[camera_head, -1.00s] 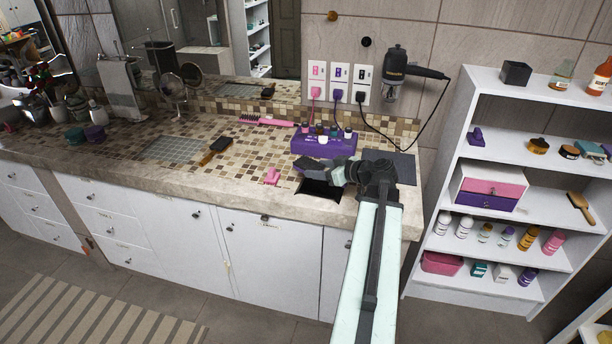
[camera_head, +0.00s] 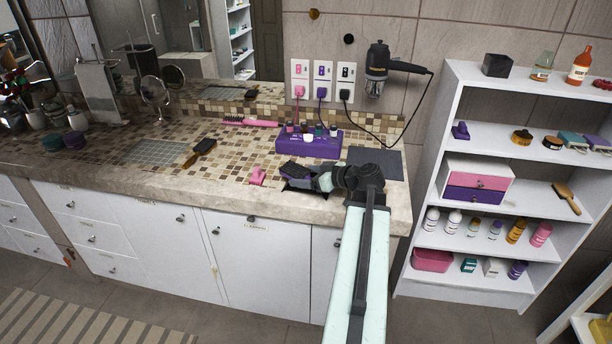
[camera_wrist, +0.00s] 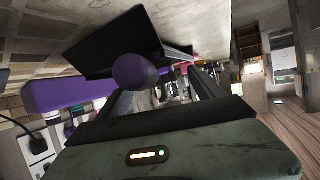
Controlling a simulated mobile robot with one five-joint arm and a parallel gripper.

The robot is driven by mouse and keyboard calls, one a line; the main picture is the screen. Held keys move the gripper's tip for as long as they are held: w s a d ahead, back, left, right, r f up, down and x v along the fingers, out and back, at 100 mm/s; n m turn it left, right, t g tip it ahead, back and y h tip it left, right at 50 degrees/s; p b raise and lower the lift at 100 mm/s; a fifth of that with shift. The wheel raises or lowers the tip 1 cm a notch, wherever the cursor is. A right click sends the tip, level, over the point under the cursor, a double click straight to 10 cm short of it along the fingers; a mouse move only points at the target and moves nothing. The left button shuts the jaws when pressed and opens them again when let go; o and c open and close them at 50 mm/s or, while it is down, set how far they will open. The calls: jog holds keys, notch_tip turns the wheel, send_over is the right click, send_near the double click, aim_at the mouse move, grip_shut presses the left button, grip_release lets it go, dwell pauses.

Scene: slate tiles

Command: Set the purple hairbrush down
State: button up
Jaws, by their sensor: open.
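The purple hairbrush (camera_wrist: 135,72) shows in the wrist view as a rounded purple end close in front of my jaws; the rest of it is hidden. In the head view a small purple patch of it (camera_head: 297,171) shows at my gripper (camera_head: 303,176), low over a black mat (camera_head: 306,190) at the counter's front edge. My gripper is open, with its two fingers (camera_wrist: 165,82) apart in the wrist view. I cannot tell whether the brush touches a finger.
A purple organizer (camera_head: 308,148) with small bottles stands behind my gripper. A pink clip (camera_head: 257,177) lies left of it, a dark grey mat (camera_head: 376,162) to its right. A black brush (camera_head: 200,151) and pink brush (camera_head: 250,122) lie on the tiled counter. White shelves (camera_head: 447,150) stand right.

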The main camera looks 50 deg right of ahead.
jog(key=p+v, duration=0.4)
jog(key=v, duration=0.7)
jog(key=shift+s+r, duration=0.1)
jog(key=shift+s, duration=0.1)
jog(key=w+a+n+g+y+p, duration=0.1)
jog(key=w+a+n+y, duration=0.3)
jog(key=w+a, duration=0.95)
jog(key=w+a+f+n+g+y, duration=0.1)
jog(key=w+a+n+g, duration=0.15)
jog(key=a, duration=0.85)
jog(key=w+a+f+n+g+y, duration=0.1)
jog(key=w+a+f+g+y, duration=0.15)
jog(key=a, duration=0.75)
jog(key=s+a+f+g+h+p, duration=0.1)
jog(key=a+f+g+h, duration=0.15)
jog(key=a, duration=0.65)
jog(key=s+a+f+g+h+p, duration=0.1)
jog(key=a+f+g, duration=0.2)
jog(key=a, duration=0.6)
jog(key=s+d+f+m+g+h, duration=0.2)
jog(key=d+m+h, duration=0.3)
jog(key=m, duration=0.3)
jog(key=shift+s+d+f+m, duration=0.2)
jog(key=shift+s+f+m, duration=0.15)
jog(key=shift+s, duration=0.5)
